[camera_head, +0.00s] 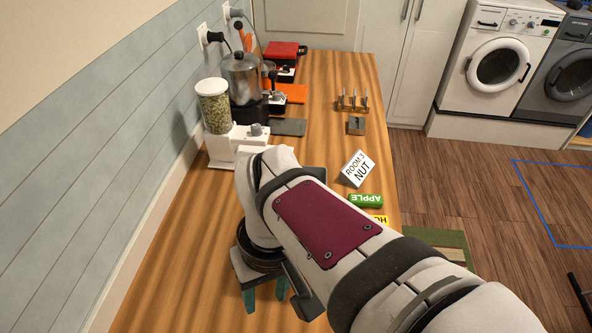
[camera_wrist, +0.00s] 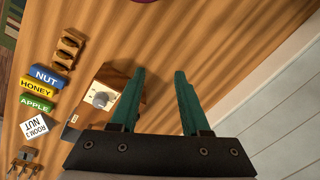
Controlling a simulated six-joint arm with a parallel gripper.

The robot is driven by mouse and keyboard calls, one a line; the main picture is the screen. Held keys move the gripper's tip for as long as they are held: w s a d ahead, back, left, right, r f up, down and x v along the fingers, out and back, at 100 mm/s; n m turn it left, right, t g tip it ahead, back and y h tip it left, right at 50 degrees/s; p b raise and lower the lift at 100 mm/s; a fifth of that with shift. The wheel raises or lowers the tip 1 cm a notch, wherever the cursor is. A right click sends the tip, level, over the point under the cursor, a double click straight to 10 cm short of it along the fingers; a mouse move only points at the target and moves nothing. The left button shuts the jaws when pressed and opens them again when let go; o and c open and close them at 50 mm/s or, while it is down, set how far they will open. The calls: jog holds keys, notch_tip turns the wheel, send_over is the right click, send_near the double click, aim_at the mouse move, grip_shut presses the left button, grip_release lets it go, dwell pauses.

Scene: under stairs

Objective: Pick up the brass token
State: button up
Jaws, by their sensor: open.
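I cannot make out a brass token in either view. My gripper (camera_wrist: 159,72) is open, with its two green fingers apart and only bare wooden counter showing between them in the wrist view. In the head view the gripper (camera_head: 265,294) hangs over the near part of the counter, partly hidden by my arm. Left of the fingers in the wrist view is a wooden box (camera_wrist: 117,75) with a pale front and a round silver knob (camera_wrist: 100,98). The left finger overlaps the box's edge in the picture; I cannot tell whether they touch.
The blue NUT (camera_wrist: 45,76), yellow HONEY (camera_wrist: 37,90) and green APPLE (camera_wrist: 37,104) blocks lie beside a ROOM 3 NUT card (camera_head: 358,168). A white grinder (camera_head: 222,150) and a metal pot (camera_head: 241,78) stand along the wall. Bare counter (camera_wrist: 220,50) lies right of the fingers.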

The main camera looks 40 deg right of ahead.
jog(key=w+d+f+n+h, duration=0.15)
jog(key=d+n, duration=0.45)
jog(key=d, duration=0.7)
jog(key=d+f+n, duration=0.3)
jog(key=d+n, duration=0.2)
jog(key=d, duration=0.8)
jog(key=f, duration=1.5)
jog(key=shift+w+f, duration=0.15)
jog(key=shift+w, duration=0.1)
grip_shut()
